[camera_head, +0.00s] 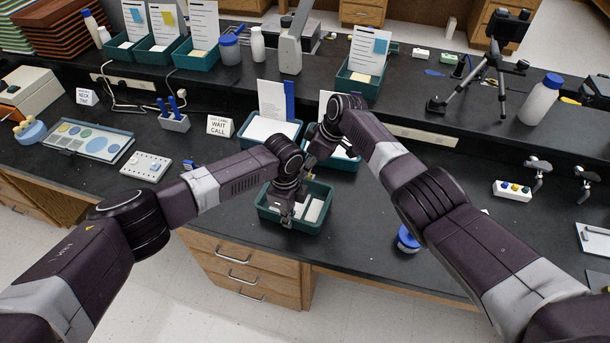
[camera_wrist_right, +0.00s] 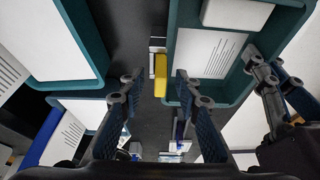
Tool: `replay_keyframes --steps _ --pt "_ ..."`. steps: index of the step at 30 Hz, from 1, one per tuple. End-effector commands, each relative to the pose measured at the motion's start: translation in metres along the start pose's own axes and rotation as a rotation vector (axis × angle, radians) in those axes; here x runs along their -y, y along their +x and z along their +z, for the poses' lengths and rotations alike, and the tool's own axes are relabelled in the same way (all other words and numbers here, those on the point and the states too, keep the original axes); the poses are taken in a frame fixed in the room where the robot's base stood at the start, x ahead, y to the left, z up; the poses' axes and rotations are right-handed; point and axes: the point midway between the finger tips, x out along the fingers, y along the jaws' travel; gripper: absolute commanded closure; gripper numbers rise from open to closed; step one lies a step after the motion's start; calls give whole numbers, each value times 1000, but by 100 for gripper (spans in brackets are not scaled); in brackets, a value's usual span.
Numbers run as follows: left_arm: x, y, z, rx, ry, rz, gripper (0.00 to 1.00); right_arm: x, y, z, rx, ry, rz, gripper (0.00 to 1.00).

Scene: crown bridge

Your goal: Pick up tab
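In the right wrist view a small yellow tab (camera_wrist_right: 160,75) shows beside the wall of a teal tray (camera_wrist_right: 176,72), below a small white piece. I take it for the tab. My right gripper (camera_wrist_right: 157,92) is open, its two fingers apart, with the tab in view between them; I cannot tell the depth gap. In the head view my right arm hides the tab and most of that gripper. My left gripper (camera_head: 284,216) points down over the teal tray (camera_head: 322,226). Its fingers also show at the right of the wrist view (camera_wrist_right: 272,85); their opening is unclear.
The tray holds white pieces (camera_head: 315,209). Two more teal trays with papers stand behind it, one (camera_head: 262,142) at left. A sign (camera_head: 220,126), a white pegged block (camera_head: 147,166) and a blue-lidded jar (camera_head: 408,239) stand around. The counter's front edge is close.

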Motion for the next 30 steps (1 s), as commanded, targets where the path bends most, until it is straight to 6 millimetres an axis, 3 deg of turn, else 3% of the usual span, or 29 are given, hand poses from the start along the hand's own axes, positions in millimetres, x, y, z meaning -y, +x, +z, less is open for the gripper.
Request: replay_keyframes --steps 4,12,23,30 --pt "0 0 0 0 0 -1 100 0 0 0 0 0 0 72" --pt "0 0 0 0 0 -1 100 0 0 0 0 0 0 100" --pt "0 0 0 0 0 -1 100 0 -2 -1 -1 0 0 100" --pt "0 0 0 0 0 -1 100 -1 -23 -10 -3 -2 2 100"
